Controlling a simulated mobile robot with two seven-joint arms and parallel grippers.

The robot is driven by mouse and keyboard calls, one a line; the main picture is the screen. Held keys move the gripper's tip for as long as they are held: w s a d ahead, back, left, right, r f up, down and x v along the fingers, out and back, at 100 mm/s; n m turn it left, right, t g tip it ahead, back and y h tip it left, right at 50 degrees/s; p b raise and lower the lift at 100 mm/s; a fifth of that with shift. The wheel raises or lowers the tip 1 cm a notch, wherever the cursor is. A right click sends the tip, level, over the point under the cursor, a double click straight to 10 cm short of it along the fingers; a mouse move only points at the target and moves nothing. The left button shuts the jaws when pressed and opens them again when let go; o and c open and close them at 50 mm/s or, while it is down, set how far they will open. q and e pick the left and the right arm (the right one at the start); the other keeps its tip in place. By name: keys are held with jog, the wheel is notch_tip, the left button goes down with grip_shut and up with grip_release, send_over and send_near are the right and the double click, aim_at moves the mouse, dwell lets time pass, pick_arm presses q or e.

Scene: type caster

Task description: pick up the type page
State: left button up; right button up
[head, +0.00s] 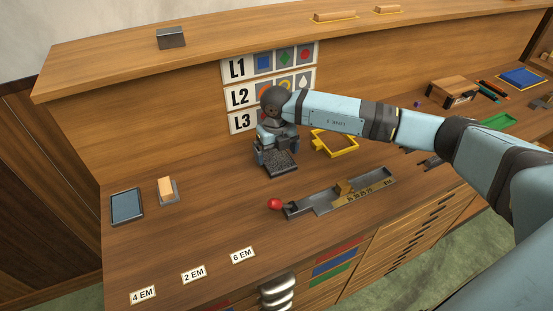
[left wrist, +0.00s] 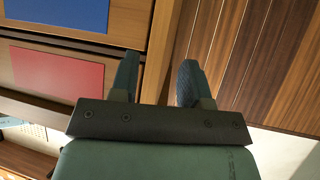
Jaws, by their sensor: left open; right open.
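A dark grey block with a fine textured face (head: 281,165), which looks like the type page, lies on the bench below the rule cards in the head view. My right gripper (head: 276,152) reaches down over it from above, jaws open, fingers near its far end. The gripper hides part of the block, and I cannot tell whether the fingers touch it. My left gripper (left wrist: 158,68) is open and empty in the left wrist view, near red and blue panels; it is not in the head view.
A casting tray with a red knob (head: 275,204) and brass piece lies in front. A yellow frame (head: 343,147) is to the right. Cards L1, L2, L3 (head: 240,95) stand behind. A blue-grey pad (head: 126,207) and small block (head: 166,189) lie left.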

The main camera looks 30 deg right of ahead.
jog(key=shift+f, duration=0.9)
jog(key=c, duration=1.4)
jog(key=shift+w+r, duration=0.1)
jog(key=shift+c, duration=0.8)
